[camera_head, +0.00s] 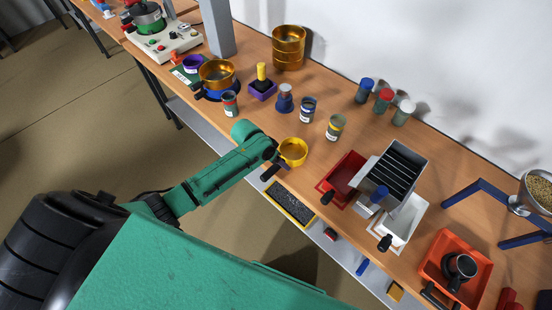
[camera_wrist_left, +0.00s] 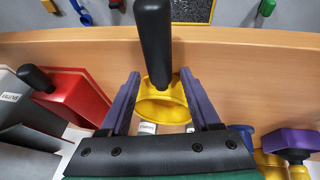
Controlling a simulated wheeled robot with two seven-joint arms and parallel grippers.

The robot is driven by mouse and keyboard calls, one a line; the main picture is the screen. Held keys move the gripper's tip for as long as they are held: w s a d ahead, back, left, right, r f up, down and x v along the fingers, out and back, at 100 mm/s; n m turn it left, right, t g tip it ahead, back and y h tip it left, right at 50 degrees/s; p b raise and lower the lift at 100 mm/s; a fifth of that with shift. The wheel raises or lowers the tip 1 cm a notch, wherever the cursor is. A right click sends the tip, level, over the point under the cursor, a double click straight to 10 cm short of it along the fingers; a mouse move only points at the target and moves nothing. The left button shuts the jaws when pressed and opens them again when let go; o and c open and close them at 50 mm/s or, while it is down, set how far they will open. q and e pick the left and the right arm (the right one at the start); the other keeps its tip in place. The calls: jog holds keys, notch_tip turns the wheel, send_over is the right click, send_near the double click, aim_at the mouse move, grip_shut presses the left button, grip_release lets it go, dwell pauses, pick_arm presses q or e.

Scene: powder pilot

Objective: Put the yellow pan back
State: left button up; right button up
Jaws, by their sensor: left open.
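The yellow pan (camera_head: 293,152) is near the front edge of the wooden bench, in front of several small jars. Its black handle (camera_wrist_left: 153,45) points toward the front edge. My left gripper (camera_wrist_left: 162,92) is open, with one purple finger on each side of the pan near the base of the handle. I cannot tell whether the fingers touch it. In the head view my left gripper (camera_head: 278,157) is at the pan's front-left side, its fingers mostly hidden. My right gripper is not in view.
A grey slotted box (camera_head: 398,165) stands to the right, with a red pan (camera_head: 343,172) and a white pan (camera_head: 408,218) beside it. Small jars (camera_head: 336,127) stand behind the yellow pan. A dark yellow-edged tray (camera_head: 290,204) lies below the bench edge.

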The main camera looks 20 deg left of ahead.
pick_arm(q)
jog(key=v, duration=1.2)
